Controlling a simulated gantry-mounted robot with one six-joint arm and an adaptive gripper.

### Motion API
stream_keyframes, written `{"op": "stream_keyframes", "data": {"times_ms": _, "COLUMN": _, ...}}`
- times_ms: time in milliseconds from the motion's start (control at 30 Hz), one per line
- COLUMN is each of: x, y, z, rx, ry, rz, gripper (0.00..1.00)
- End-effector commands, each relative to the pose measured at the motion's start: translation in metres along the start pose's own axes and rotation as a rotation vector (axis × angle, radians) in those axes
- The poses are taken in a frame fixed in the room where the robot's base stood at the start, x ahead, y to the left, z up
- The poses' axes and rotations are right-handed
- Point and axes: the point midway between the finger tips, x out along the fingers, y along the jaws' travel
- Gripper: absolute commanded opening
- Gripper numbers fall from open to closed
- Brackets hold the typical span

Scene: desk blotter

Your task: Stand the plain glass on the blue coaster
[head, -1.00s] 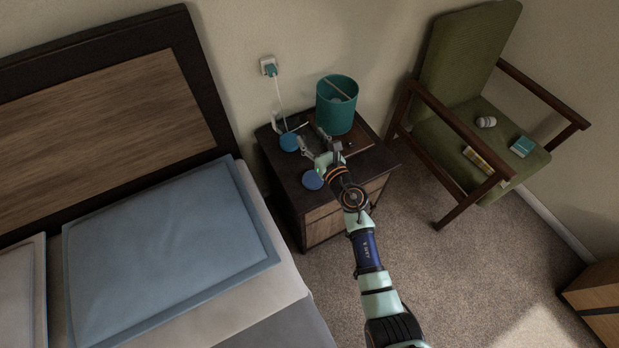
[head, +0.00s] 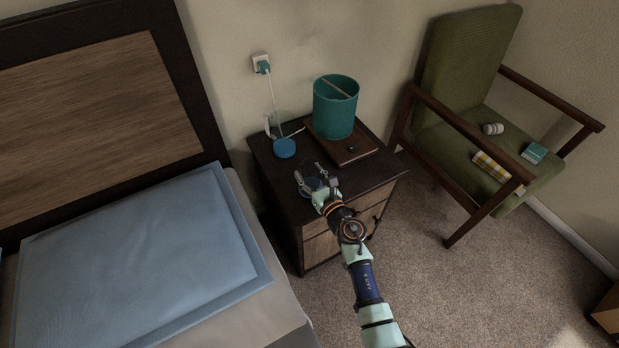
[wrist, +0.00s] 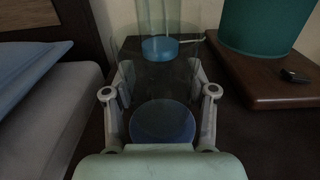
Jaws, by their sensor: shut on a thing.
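My gripper (wrist: 158,95) is shut on the plain glass (wrist: 160,82), which is clear and faint, its walls showing between the two fingers in the wrist view. The round blue coaster (wrist: 163,122) shows through the glass, below and between the fingers. In the head view my gripper (head: 316,180) is over the coaster (head: 313,184) near the front of the nightstand, and partly covers it. The glass looks about upright. I cannot tell whether its base touches the coaster.
A clear vessel with a blue base (head: 285,148) stands behind on the nightstand (head: 290,205); it also shows in the wrist view (wrist: 160,48). The bed is left, the green chair right.

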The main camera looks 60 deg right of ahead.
Motion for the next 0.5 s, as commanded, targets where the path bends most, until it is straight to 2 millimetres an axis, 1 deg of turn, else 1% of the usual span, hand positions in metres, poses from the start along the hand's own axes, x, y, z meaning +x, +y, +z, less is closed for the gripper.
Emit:
{"op": "stream_keyframes", "data": {"times_ms": 67, "x": 0.0001, "y": 0.0000, "z": 0.0017, "rx": 0.000, "ry": -0.001, "rz": 0.000, "gripper": 0.10}}
{"op": "stream_keyframes", "data": {"times_ms": 200, "x": 0.0001, "y": 0.0000, "z": -0.0035, "rx": 0.000, "ry": -0.001, "rz": 0.000, "gripper": 0.10}}
{"op": "stream_keyframes", "data": {"times_ms": 233, "x": 0.0000, "y": 0.0000, "z": -0.0027, "rx": 0.000, "ry": 0.000, "rz": 0.000, "gripper": 0.60}}
{"op": "stream_keyframes", "data": {"times_ms": 367, "x": 0.0000, "y": 0.0000, "z": -0.0020, "rx": 0.000, "ry": 0.000, "rz": 0.000, "gripper": 0.81}}
{"op": "stream_keyframes", "data": {"times_ms": 500, "x": 0.0000, "y": 0.0000, "z": -0.0020, "rx": 0.000, "ry": 0.000, "rz": 0.000, "gripper": 0.81}}
